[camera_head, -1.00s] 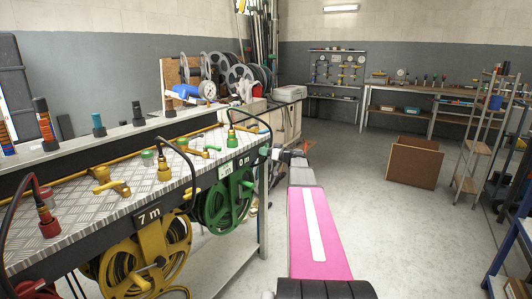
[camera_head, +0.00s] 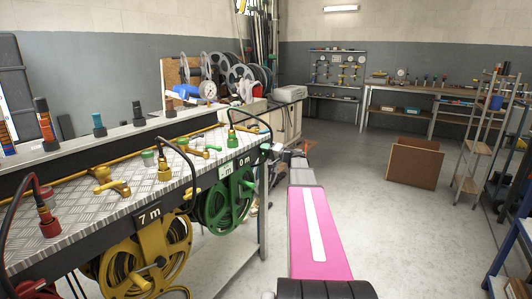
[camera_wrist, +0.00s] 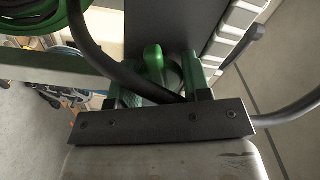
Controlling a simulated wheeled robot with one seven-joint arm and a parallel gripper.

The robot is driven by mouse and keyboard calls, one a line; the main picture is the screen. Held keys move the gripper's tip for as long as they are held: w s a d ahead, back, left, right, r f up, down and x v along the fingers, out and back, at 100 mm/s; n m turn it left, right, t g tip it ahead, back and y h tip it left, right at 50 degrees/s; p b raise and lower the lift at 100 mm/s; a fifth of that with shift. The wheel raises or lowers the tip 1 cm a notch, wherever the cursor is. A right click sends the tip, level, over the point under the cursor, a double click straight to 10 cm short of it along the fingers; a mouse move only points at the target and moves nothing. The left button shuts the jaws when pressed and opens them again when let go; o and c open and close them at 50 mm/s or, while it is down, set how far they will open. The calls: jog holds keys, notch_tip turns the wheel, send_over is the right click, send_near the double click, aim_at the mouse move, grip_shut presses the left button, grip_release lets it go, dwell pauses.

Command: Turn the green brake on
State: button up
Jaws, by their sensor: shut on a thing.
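The green reel (camera_head: 222,205) hangs at the right end of the bench front, beside its "0 m" label (camera_head: 245,161). In the wrist view a rounded green handle (camera_wrist: 153,62), which I take to be the green brake, stands between the fingers of my gripper (camera_wrist: 157,88). The gripper is shut on it. A dark hose crosses in front of the fingers and hides part of the grip. In the head view my gripper is small and mostly hidden by my pink arm link, just right of the bench end. The brake's exact angle cannot be told.
A yellow reel (camera_head: 147,262) with a "7 m" label hangs left of the green one. The tread-plate bench top (camera_head: 75,205) carries taps and hose couplings. A black hose (camera_head: 265,135) loops over the bench's right end. The floor (camera_head: 390,235) to the right is open.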

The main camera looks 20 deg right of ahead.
jog(key=shift+m, duration=2.3)
jog(key=o, duration=0.8)
jog(key=shift+s, duration=0.1)
jog(key=v, duration=1)
jog(key=shift+s+d, duration=0.25)
jog(key=shift+d, duration=0.05)
